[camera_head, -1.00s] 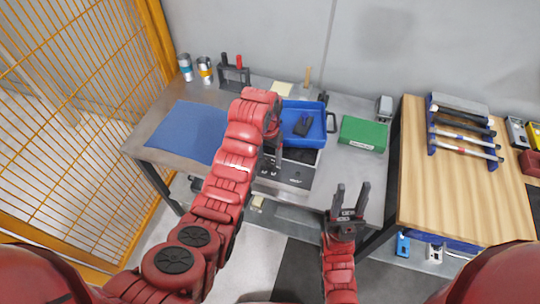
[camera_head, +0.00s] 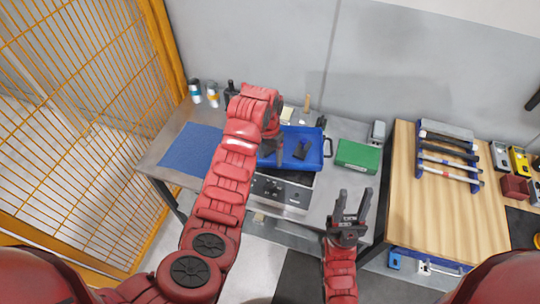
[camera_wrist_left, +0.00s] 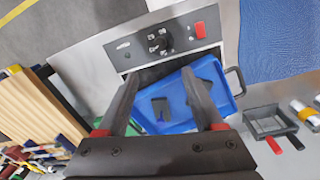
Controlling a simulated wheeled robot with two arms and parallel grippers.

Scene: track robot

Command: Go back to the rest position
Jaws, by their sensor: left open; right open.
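My left gripper (camera_head: 273,152) is open, with its jaws over the left part of the blue tray (camera_head: 318,160). In the left wrist view my left gripper (camera_wrist_left: 158,78) has nothing between its fingers, and the blue tray (camera_wrist_left: 185,126) lies below them. A small dark object (camera_head: 302,150) lies in the tray.
A grey box with a knob panel (camera_head: 290,192) stands before the tray. A blue mat (camera_head: 190,150) lies left, a green box (camera_head: 358,156) right. A wooden table (camera_head: 430,210) stands further right, an orange mesh fence (camera_head: 80,110) at left.

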